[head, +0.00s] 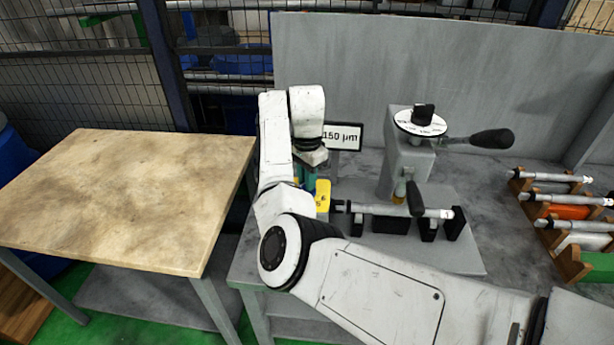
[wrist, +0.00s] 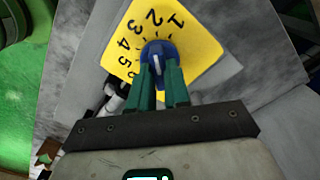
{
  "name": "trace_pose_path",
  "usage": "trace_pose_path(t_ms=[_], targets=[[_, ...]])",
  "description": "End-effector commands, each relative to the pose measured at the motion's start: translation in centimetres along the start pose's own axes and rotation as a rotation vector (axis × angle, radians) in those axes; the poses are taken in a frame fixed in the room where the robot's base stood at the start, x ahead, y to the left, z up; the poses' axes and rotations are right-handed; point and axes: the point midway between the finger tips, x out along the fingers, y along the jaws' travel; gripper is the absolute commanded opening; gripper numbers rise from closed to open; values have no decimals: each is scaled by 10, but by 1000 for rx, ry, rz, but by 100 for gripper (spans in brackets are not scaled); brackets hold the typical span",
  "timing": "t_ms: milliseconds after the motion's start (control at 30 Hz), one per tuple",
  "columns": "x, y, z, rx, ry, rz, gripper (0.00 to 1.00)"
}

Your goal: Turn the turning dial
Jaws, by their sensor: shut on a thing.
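The turning dial (wrist: 159,50) is a blue knob on a yellow plate (wrist: 140,22) marked with black numbers. In the wrist view the plate stands tilted at the top middle. My gripper (wrist: 159,72) has its two green fingers shut on the blue knob. In the head view the yellow plate (head: 323,196) shows just right of my gripper (head: 307,186), and the knob is mostly hidden behind my arm and fingers. The plate is at the left end of the grinder (head: 465,250).
A sign reading 150 µm (head: 343,136) stands behind the dial. A grinder head (head: 406,160) with a black-handled lever (head: 490,139) is to the right. A rack of cylindrical parts (head: 580,265) lies at the far right. A bare wooden table (head: 120,200) is at left.

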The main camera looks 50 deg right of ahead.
Motion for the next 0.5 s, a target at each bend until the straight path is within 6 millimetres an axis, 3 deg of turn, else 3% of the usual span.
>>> trace_pose_path(t_ms=[500], targets=[[-3, 0, -1, -334, 2, 1, 0]])
